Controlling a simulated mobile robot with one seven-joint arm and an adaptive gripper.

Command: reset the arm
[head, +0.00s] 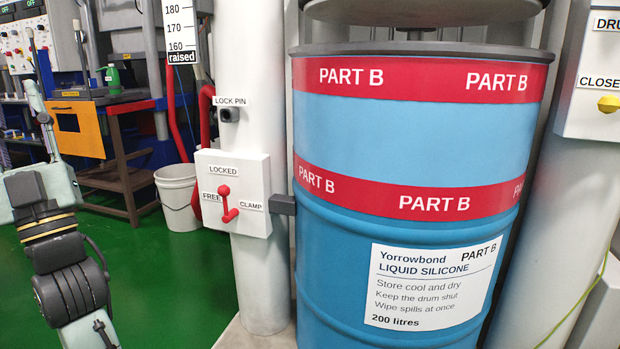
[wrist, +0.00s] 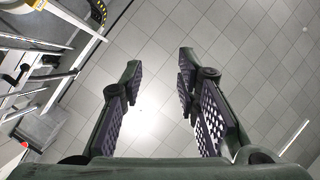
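My gripper (wrist: 160,62) is open and empty in the wrist view. Its two dark green fingers with dark ridged pads stand well apart. Behind them is a grey tiled surface with a bright glare spot, and nothing lies between the fingers. In the head view my arm (head: 70,270) stands at the left edge, clear of the drum. The gripper itself cannot be made out there.
A blue PART B drum (head: 420,150) stands upright at centre right. Left of it, a white column carries a lever box (head: 232,172) with a red lever (head: 228,205). A white bucket (head: 178,198) and a workbench (head: 125,150) stand behind. Green floor (head: 160,270) is open between my arm and the column.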

